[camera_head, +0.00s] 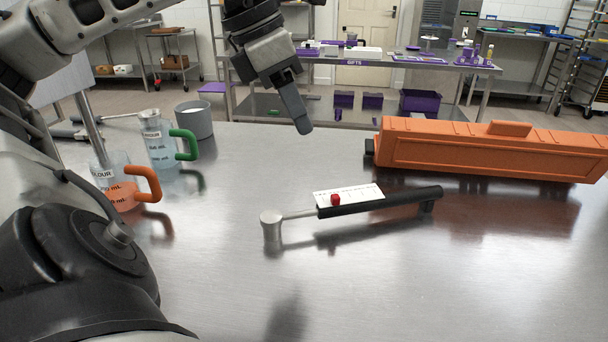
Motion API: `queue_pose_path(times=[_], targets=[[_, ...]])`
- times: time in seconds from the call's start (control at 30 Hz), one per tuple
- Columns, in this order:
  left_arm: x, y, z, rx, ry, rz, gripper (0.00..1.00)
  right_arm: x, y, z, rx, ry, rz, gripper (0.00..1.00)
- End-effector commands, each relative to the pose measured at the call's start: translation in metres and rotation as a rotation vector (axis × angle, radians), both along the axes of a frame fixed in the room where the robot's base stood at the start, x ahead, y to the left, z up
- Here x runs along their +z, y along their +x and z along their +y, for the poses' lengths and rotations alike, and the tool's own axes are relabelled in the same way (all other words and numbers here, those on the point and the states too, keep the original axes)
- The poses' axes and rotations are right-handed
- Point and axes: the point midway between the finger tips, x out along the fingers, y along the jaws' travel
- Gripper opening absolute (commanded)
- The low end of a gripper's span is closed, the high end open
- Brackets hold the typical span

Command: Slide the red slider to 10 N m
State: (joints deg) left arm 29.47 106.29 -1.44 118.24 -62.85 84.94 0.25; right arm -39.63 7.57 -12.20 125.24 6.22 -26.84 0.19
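A torque wrench (385,202) with a black handle and a bare metal shaft lies on the steel table, its silver head (271,226) at the left end. A white scale card (360,193) runs along the handle. The small red slider (335,199) sits near the card's left end; the scale's markings are too small to read. My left gripper (303,126) hangs in the air above and behind the wrench, pointing down and apart from it. Its fingers overlap in this view, so their opening is hidden. My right gripper is not in view.
A long orange case (490,150) lies at the back right. An orange-handled jug (118,190), a green-handled jug (161,146) and a grey cup (194,119) stand at the left. The table around and in front of the wrench is clear.

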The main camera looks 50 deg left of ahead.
Motion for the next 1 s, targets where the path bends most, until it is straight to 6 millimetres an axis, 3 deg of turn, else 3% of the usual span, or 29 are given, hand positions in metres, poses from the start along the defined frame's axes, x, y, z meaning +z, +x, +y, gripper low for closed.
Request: queue_pose_path(times=[0.27, 0.5, 1.0], targets=[[-0.049, 0.014, -0.008, 0.002, -0.004, 0.006, 0.36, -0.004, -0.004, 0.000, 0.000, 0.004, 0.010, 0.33], [-0.096, 0.032, -0.018, 0.001, -0.007, 0.007, 0.36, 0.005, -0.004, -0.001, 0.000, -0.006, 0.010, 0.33], [-0.133, 0.047, -0.024, 0.005, -0.007, 0.000, 0.36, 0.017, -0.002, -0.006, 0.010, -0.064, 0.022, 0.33]])
